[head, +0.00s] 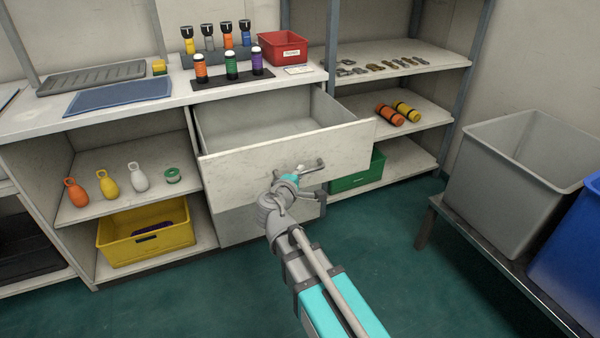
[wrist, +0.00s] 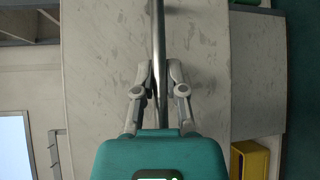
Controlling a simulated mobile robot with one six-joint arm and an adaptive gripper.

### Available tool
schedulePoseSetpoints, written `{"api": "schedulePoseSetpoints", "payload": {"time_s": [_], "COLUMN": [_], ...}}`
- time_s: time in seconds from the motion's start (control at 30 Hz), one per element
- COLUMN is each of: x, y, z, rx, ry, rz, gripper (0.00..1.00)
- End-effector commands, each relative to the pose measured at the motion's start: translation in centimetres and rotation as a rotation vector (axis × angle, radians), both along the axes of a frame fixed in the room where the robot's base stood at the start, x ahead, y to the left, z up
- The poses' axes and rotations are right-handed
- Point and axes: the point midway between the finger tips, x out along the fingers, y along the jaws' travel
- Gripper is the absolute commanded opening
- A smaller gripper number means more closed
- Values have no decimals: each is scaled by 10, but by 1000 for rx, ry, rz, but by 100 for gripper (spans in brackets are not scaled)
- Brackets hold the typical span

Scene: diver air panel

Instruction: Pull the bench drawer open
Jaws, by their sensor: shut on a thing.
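The bench drawer (head: 235,172) stands pulled out from the bench, and its empty-looking inside shows from above in the head view. Its pale, speckled front also fills much of the wrist view (wrist: 100,70). A grey bar handle (head: 312,167) runs across the drawer front, and it shows as an upright bar in the wrist view (wrist: 159,35). My gripper (head: 298,176) is at the handle. In the wrist view its two fingers (wrist: 160,78) are on either side of the bar and closed on it. In the head view my wrist hides part of the handle.
A lower drawer (head: 238,222) sits shut below. A yellow bin (head: 145,240) is on the left shelf, a green bin (head: 357,175) on the right. A grey tub (head: 520,160) stands on a low bench at right. The green floor in front is clear.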

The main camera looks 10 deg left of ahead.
Motion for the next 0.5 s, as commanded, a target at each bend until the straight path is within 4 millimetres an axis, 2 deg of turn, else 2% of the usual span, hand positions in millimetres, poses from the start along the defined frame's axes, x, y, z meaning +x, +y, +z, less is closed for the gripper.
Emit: {"api": "schedulePoseSetpoints", "payload": {"time_s": [0.23, 0.27, 0.3, 0.43, 0.5], "x": [1, 1, 1, 1, 2], "y": [1, 1, 0, -1, -2], "z": [0, 0, 0, 0, 0], "rx": [3, 3, 3, 2, 2], "ry": [0, 0, 0, 1, 1], "rz": [7, 7, 6, 1, 0], "gripper": [0, 21, 29, 51, 51]}}
